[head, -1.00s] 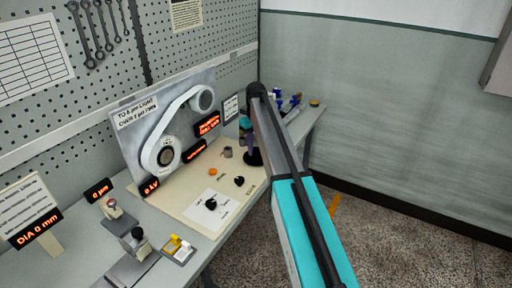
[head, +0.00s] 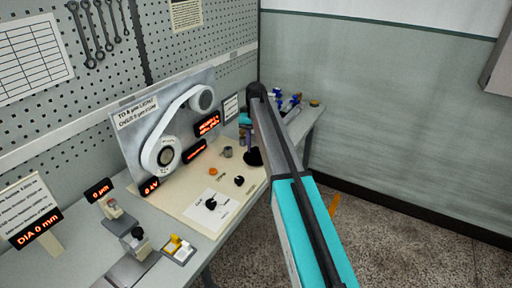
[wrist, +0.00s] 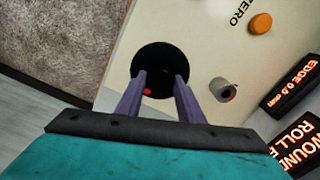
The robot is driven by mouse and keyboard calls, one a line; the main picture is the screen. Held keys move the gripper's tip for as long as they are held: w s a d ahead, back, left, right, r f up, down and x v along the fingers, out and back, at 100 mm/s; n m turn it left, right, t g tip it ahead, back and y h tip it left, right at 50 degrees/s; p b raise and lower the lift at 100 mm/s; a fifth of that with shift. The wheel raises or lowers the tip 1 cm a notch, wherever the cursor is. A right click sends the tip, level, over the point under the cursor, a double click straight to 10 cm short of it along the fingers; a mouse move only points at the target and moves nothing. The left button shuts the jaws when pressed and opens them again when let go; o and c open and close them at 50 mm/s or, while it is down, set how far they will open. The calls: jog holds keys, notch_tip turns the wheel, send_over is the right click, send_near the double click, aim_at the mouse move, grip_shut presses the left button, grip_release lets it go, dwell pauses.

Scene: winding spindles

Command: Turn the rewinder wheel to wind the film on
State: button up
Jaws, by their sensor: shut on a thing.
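The rewinder wheel (head: 253,159) is a black round disc on the cream bench panel, near its right edge. In the wrist view the wheel (wrist: 158,60) lies between and beyond my fingertips, with a small red dot on it near the left finger. My gripper (wrist: 160,80) has its two purple fingers on the wheel, one to each side, shut on it. In the head view my gripper (head: 249,144) comes down on the wheel from above, partly hidden by my arm. The film path shows as a white band round two rollers (head: 166,153) on the upright grey plate.
A grey cylindrical knob (wrist: 222,89) and an orange button (wrist: 260,23) are close to the wheel. Lit displays (head: 207,124) stand behind it. Blue-handled items (head: 295,98) lie beyond the wheel. Floor is open on the right.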

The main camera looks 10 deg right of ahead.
aim_at(256, 149)
jog(key=shift+m, duration=0.3)
jog(key=o, duration=1.1)
jog(key=shift+c, duration=0.2)
jog(key=shift+r, duration=0.2)
notch_tip(256, 149, up, 14)
jog(key=p, duration=0.7)
jog(key=shift+f, duration=0.25)
